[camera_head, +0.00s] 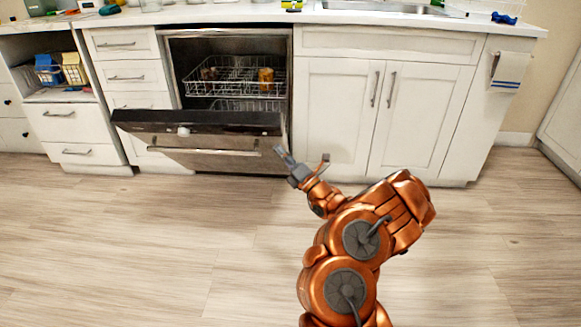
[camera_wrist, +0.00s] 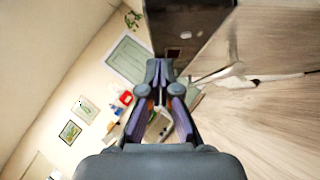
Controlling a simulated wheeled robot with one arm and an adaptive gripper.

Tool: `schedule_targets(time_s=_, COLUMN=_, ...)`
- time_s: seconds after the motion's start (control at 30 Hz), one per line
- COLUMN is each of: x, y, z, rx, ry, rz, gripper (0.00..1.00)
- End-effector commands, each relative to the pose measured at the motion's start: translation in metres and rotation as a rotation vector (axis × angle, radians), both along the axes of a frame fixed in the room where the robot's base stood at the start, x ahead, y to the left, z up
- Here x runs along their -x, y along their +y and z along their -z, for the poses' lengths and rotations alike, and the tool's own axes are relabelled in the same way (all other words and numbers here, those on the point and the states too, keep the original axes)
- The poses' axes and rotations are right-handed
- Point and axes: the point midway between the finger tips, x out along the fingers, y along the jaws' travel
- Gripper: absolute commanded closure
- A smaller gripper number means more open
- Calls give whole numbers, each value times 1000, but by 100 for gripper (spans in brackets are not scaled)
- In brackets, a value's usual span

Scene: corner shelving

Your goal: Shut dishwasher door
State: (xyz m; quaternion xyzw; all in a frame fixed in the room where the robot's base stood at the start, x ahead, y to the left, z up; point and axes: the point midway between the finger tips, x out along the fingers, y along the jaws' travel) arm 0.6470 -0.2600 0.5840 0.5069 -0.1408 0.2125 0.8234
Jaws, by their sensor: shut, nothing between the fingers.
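The dishwasher door (camera_head: 205,140) is partly open in the head view, tilted out from the top with its black inner edge and a horizontal bar handle showing. Behind it the dishwasher holds wire racks (camera_head: 225,75) with a few items, one of them orange-brown. My gripper (camera_head: 279,150) is shut and empty, at the right end of the door near the handle; whether it touches the door I cannot tell. In the wrist view the shut fingertips (camera_wrist: 160,64) point toward a dark panel, which looks like part of the door (camera_wrist: 188,25).
White cabinets (camera_head: 380,110) stand right of the dishwasher, and drawers (camera_head: 125,75) stand left of it. A towel (camera_head: 510,70) hangs at the right end. The countertop (camera_head: 240,13) runs above. The wooden floor (camera_head: 150,240) in front is clear.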

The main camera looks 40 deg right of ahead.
Motion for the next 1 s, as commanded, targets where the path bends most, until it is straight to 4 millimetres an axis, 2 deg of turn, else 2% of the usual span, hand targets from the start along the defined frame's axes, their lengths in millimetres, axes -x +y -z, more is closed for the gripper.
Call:
schedule_targets(time_s=0.07, x=-12, y=4, z=-4, rx=3, ry=-2, rz=-3, gripper=100)
schedule_targets(time_s=0.3, x=-28, y=-13, z=-22, rx=4, ry=-1, rz=0, gripper=100)
schedule_targets(time_s=0.87, x=-33, y=-17, z=-31, rx=0, ry=1, rz=-1, gripper=100)
schedule_targets(time_s=1.0, x=-39, y=-16, z=-38, rx=-6, ry=8, rz=-7, gripper=100)
